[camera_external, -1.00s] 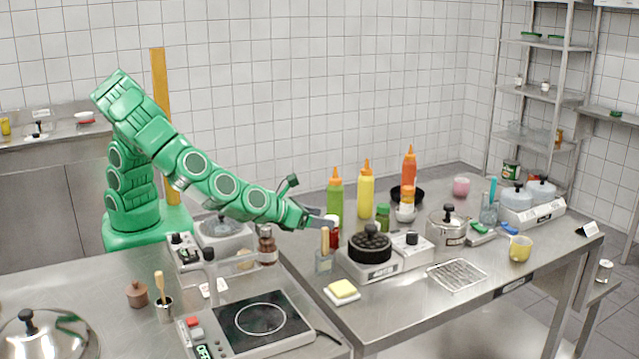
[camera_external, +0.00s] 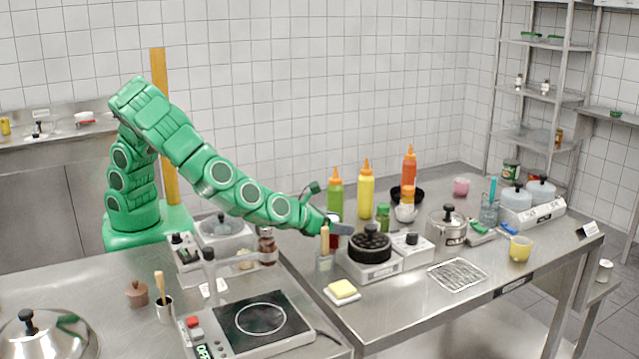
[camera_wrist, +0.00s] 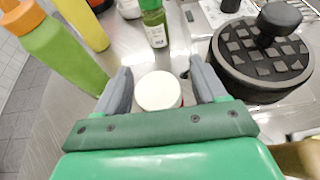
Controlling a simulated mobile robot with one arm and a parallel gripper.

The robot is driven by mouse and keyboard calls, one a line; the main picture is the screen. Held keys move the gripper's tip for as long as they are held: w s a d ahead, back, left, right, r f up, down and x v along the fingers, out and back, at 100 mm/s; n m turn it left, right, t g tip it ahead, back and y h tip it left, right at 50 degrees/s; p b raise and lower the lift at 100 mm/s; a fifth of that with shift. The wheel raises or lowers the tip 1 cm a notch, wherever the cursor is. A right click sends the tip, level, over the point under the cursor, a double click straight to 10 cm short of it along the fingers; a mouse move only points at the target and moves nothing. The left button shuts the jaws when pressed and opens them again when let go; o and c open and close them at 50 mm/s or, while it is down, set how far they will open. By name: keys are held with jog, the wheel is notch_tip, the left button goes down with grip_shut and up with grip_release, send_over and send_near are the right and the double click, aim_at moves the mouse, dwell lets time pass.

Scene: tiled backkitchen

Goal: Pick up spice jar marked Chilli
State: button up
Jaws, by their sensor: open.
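A jar with a white lid (camera_wrist: 158,91) and a little red below the lid stands between the fingers of my gripper in the wrist view. Its label does not show, so I cannot read Chilli on it. My gripper (camera_wrist: 162,80) is open, with one finger on each side of the jar and a gap at each side. In the external view my gripper (camera_external: 340,229) is low over the right counter and mostly hides the jar. A green jar (camera_wrist: 154,24) stands beyond it; it also shows in the external view (camera_external: 383,216).
A cup with a wooden-handled tool (camera_external: 324,262) stands in front. Bare counter shows around the wire rack (camera_external: 457,275).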

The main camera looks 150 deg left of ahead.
jog(key=c, duration=1.1)
jog(key=shift+c, duration=0.2)
jog(key=shift+r, duration=0.6)
jog(key=s+d+r, duration=0.9)
jog(key=s+r, duration=0.1)
jog(key=r, duration=0.1)
jog(key=shift+s+r, duration=0.35)
jog(key=shift+r, duration=0.05)
